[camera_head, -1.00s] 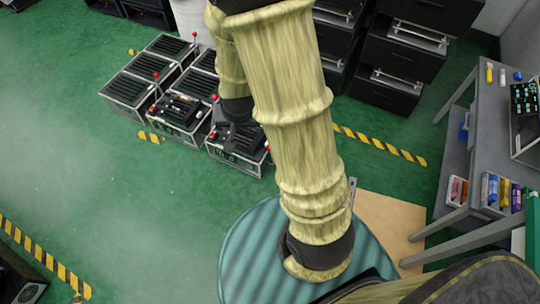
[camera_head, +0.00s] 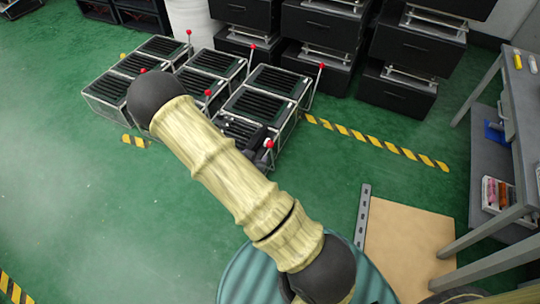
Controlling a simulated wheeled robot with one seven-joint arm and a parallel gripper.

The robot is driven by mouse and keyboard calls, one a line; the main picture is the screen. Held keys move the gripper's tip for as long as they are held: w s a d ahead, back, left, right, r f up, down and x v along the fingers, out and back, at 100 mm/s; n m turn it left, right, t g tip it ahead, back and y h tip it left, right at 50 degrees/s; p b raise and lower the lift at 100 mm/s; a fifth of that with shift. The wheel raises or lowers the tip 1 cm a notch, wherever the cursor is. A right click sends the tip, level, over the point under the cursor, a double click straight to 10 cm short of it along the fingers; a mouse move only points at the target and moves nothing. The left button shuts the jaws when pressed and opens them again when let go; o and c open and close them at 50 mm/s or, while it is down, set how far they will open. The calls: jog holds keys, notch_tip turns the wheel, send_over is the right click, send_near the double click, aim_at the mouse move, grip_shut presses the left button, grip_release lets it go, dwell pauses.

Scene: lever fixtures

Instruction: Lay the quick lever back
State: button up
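Several black lever fixtures with slatted tops and pale metal frames stand in a block on the floor. Their thin levers end in red knobs, such as one at the right rear (camera_head: 321,66), one farther back (camera_head: 253,46) and one at the front right (camera_head: 269,143). I cannot tell which is the quick lever; no label is readable. My arm crosses the picture and hides part of the front fixtures. A dark shape that looks like my gripper (camera_head: 258,140) is at the front right fixture (camera_head: 236,130), close to its red knob. Whether it touches the lever or is open does not show.
Black drawer cabinets (camera_head: 320,30) stand behind the fixtures, with a white drum (camera_head: 192,18) to their left. Yellow-black tape (camera_head: 375,140) marks the green floor. A grey workbench (camera_head: 500,130) and a tan board (camera_head: 405,240) are at right.

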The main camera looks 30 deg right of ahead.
aim_at(270, 144)
notch_tip(270, 144, down, 15)
jog(key=d+n+t+h+b, duration=0.1)
jog(key=t+b, duration=0.5)
jog(key=b, duration=0.8)
jog(key=shift+s+d+n+h, duration=0.4)
jog(key=shift+s+d+h, duration=0.05)
jog(key=shift+h, duration=0.65)
jog(key=b+x, duration=0.8)
jog(key=x, duration=0.9)
jog(key=shift+w+d, duration=0.15)
jog(key=shift+w, duration=0.05)
